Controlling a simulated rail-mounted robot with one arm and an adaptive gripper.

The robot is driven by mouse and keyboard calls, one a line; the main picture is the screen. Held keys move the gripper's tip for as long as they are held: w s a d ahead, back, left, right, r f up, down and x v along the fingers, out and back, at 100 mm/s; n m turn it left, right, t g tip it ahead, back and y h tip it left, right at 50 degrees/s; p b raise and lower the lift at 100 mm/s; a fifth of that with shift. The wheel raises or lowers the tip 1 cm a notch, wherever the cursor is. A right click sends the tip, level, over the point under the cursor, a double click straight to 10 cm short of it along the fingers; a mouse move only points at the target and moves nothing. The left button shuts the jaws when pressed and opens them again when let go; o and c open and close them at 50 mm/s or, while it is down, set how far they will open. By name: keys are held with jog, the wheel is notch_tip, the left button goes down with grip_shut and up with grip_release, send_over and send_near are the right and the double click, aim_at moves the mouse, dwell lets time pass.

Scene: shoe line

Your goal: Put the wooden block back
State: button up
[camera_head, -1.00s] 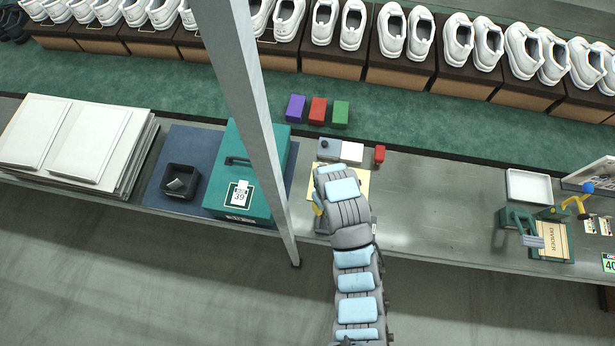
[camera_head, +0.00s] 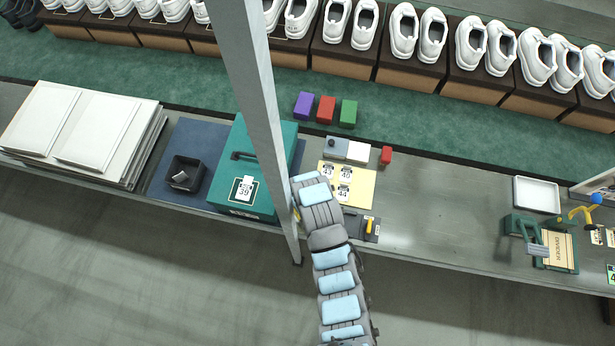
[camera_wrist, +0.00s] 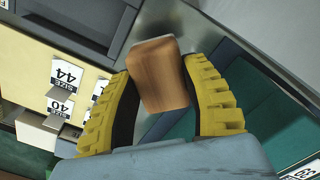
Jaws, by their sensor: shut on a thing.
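The wooden block (camera_wrist: 158,75) shows in the wrist view, brown with visible grain. My gripper (camera_wrist: 165,85) is shut on it, with a yellow ribbed finger on each side. The block is held above the bench; its exact height cannot be told. In the head view my arm hides the block, and the gripper end is over the front of the bench, between the green case (camera_head: 262,190) and the yellow card (camera_head: 359,186). Only a small bit of yellow shows there.
A grey post (camera_head: 255,100) rises close to the left of my arm. The yellow card bears size labels 40 and 44. A dark fixture with a yellow handle (camera_head: 369,226) sits right of my arm.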

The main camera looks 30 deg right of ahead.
jog(key=shift+f+p, duration=0.3)
jog(key=shift+f, duration=1.7)
jog(key=shift+f, duration=0.15)
jog(key=o, duration=1.1)
jog(key=shift+c, duration=0.2)
jog(key=shift+r, duration=0.25)
jog(key=shift+r+p, duration=0.55)
jog(key=shift+r, duration=5.4)
jog(key=shift+s+d, duration=0.1)
